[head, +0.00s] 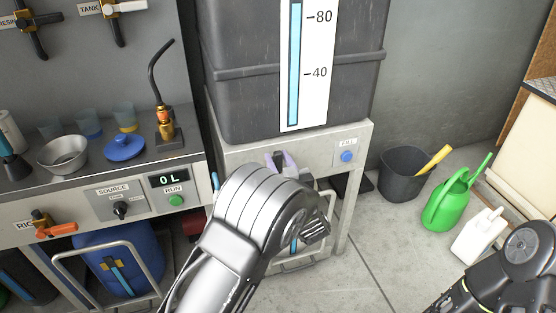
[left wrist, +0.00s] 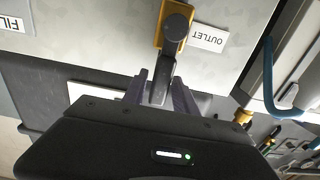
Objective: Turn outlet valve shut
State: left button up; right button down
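The outlet valve (left wrist: 174,22) has a yellow body with a dark grey lever (left wrist: 160,85). In the left wrist view it sits at the top, beside a white label reading OUTLET (left wrist: 209,36). In the head view my left gripper (head: 281,161) is at the front panel below the grey tank; my own wrist hides the valve there. My right arm shows at the lower right, with its fingers out of view.
The grey tank (head: 235,105) carries a level gauge (head: 305,60). A blue FILL button (head: 347,156) is right of my left gripper. A dark bucket (head: 400,175), green watering can (head: 447,200) and white jug (head: 478,237) stand on the floor.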

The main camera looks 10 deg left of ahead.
pick_arm(q)
grip_shut()
dwell(1.1)
